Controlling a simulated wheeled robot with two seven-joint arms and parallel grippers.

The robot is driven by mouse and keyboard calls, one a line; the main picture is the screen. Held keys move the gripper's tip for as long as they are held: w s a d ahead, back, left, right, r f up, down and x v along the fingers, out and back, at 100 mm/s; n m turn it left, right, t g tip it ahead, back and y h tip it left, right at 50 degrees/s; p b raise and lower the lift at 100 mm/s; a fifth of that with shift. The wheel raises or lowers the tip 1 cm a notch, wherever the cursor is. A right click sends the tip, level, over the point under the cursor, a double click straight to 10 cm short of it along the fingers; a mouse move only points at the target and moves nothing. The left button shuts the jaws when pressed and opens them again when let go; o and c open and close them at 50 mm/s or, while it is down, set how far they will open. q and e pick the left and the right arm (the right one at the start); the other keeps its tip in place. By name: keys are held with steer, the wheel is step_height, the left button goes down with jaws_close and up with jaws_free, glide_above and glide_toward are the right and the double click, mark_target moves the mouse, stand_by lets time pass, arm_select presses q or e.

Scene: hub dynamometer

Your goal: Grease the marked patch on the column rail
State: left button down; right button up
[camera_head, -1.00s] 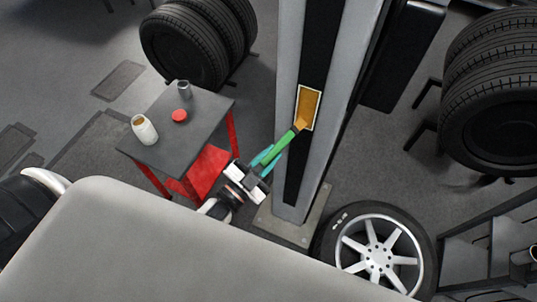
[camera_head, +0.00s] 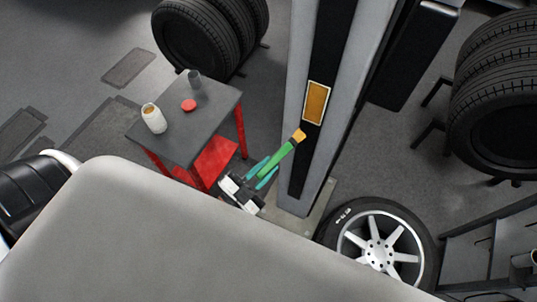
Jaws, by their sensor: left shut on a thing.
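My left gripper (camera_head: 262,172) is shut on a green-handled brush (camera_head: 276,158) with an orange-yellow tip, in the middle of the head view. The brush points up and right toward the column (camera_head: 298,70). Its tip shows just below and left of the marked patch (camera_head: 316,102), an amber-brown rectangle with a pale border on the column's dark rail (camera_head: 308,145). In the picture the tip no longer overlaps the patch; I cannot tell its distance from the rail. An open white jar (camera_head: 153,119) with amber contents stands on the table. My right gripper is not in view.
The grey-topped red table (camera_head: 187,147) also holds a red lid (camera_head: 189,105) and a grey cup (camera_head: 194,79). Tyre stacks stand behind the table (camera_head: 205,40) and at right (camera_head: 500,100). A wheel (camera_head: 378,250) lies by the column base.

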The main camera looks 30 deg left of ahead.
arm_select(q)
steer(key=shift+s, duration=0.1)
steer(key=shift+s, duration=1.4)
steer(key=shift+a, duration=0.1)
